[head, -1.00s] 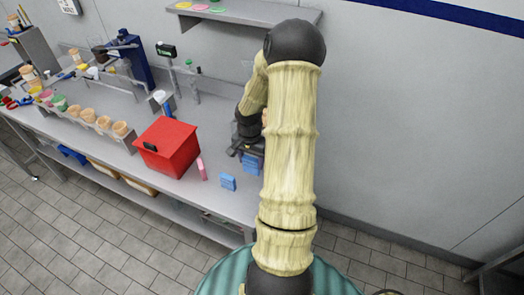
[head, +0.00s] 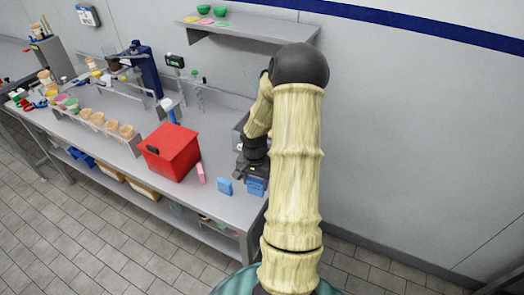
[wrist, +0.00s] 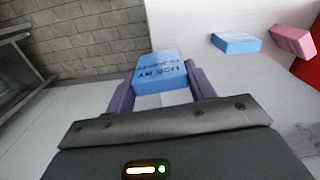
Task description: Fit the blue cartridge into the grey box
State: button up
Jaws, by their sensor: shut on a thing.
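My gripper (wrist: 162,78) is shut on a blue cartridge (wrist: 160,66) with dark printed letters, one finger on each side. In the head view my gripper (head: 252,171) is over the right end of the bench, with the held blue cartridge (head: 257,187) below it near the front edge. A second blue block (head: 225,187) stands to its left on the bench, apart from it; it also shows in the wrist view (wrist: 236,42). A grey shape (head: 241,121) behind my arm is partly hidden; I cannot tell whether it is the grey box.
A pink block (head: 200,173) and a red box (head: 172,151) stand left of the blue blocks. Racks with cups (head: 104,124) fill the bench's left part. A wall shelf (head: 255,27) hangs above. The floor (wrist: 85,38) drops away beyond the bench edge.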

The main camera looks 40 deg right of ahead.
jog(key=w+a+f+n, duration=0.2)
jog(key=a+f+n, duration=0.1)
jog(key=a, duration=0.5)
jog(key=w+a+f+n, duration=0.2)
jog(key=a+f+n, duration=0.2)
jog(key=a, duration=0.3)
jog(key=w+a+f+n, duration=0.2)
jog(key=a+n, duration=0.3)
jog(key=a, duration=0.3)
jog(key=shift+w+a+f, duration=0.35)
jog(key=shift+w+f, duration=0.05)
jog(key=shift+f, duration=0.4)
jog(key=shift+w, duration=0.1)
